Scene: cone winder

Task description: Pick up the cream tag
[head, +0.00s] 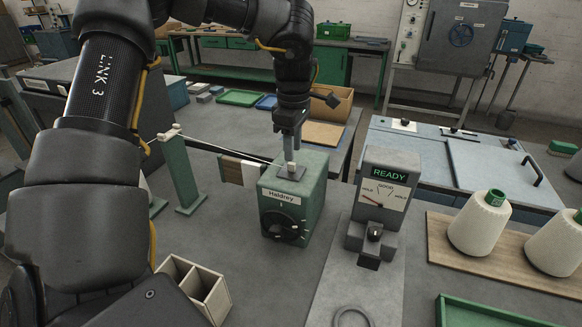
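A cream tag-like piece (250,174) shows at the left side of the green box labelled "Haldrey" (288,205), beside a brown piece (232,169). It seems to stand on edge against the box; I cannot tell how it is held. My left gripper (290,160) points down over the top of the green box, to the right of the cream piece and apart from it. A small whitish block (291,169) shows at its fingertips, above a dark plate; whether the fingers grip it is unclear. My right gripper is not in view.
A thread runs from a green post (183,175) to the box. A gauge reading "READY" (381,190) stands to the right. Cream cones (480,223) stand on a wooden board. An open divided box (205,290) is at the front left.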

